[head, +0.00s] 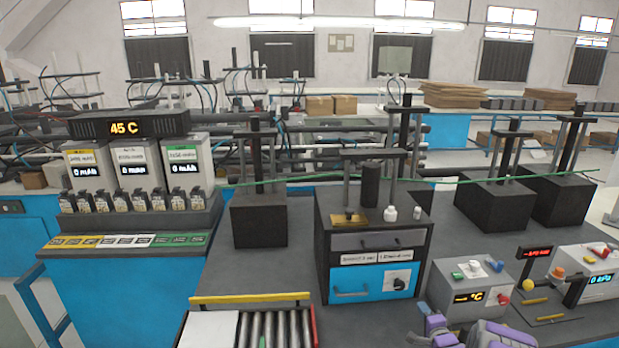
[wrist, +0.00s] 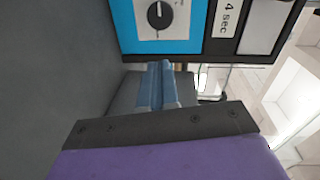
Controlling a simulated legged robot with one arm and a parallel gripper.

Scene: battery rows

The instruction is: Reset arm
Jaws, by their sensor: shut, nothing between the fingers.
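My gripper (wrist: 157,85) shows in the wrist view as two blue-grey fingers lying side by side, shut, with nothing between them. Behind them are a dark bracket and a purple part of my arm. Purple parts of my arm (head: 490,335) also show at the bottom right of the head view, in front of the test station. The wrist view is turned sideways. The fingers are beside the station's blue front panel (wrist: 125,25), which has a black dial (wrist: 160,14). I cannot tell the exact gap to it.
The black press station (head: 323,250) with a drawer stands mid-bench. Control boxes (head: 455,290) with buttons stand at right. A roller conveyor (head: 275,328) is at the bottom. A battery rack (head: 140,222) under a 45 C display (head: 125,128) is at left. Bare bench lies left of the station.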

